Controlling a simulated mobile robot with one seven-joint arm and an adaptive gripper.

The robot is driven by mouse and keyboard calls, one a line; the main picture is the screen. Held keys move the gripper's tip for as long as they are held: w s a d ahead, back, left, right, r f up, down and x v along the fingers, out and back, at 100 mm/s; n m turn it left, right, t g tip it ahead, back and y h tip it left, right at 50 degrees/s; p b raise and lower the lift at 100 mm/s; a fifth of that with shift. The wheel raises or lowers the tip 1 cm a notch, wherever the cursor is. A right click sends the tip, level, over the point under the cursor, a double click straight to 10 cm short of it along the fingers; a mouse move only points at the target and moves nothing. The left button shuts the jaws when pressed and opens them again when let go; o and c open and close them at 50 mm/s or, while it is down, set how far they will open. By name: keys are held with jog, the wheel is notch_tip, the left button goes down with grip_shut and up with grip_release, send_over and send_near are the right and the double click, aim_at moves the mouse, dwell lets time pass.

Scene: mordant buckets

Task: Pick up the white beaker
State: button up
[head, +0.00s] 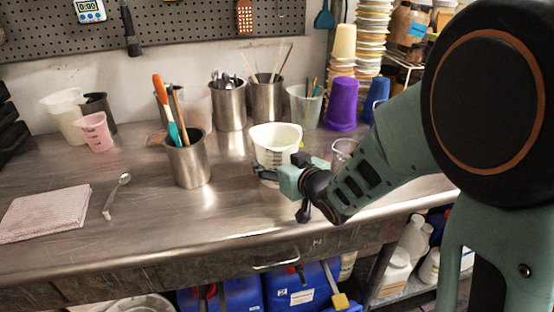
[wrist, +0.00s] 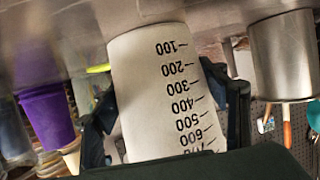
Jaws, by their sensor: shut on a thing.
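The white beaker (head: 275,138) stands upright at the middle of the steel bench in the head view, with a pouring lip and black graduation marks. In the wrist view the beaker (wrist: 160,75) fills the middle, its printed marks upside down. My gripper (head: 280,180) is shut on the beaker from the front, one finger on each side of its wall. Both fingers also flank it in the wrist view. My gripper hides part of its lower front in the head view. I cannot tell whether its base touches the bench.
A steel cup of tools (head: 188,165) stands to the left. Behind are more steel cups (head: 228,106), a clear beaker of tools (head: 303,108) and a purple cup (head: 341,104). A clear vessel (head: 343,150) is close on the right. The front left bench is mostly clear, beside a folded cloth (head: 45,212).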

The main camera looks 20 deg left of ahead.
jog(key=c, duration=0.8)
jog(key=shift+r, duration=0.1)
jog(key=shift+c, duration=0.2)
jog(key=shift+w+r, duration=0.1)
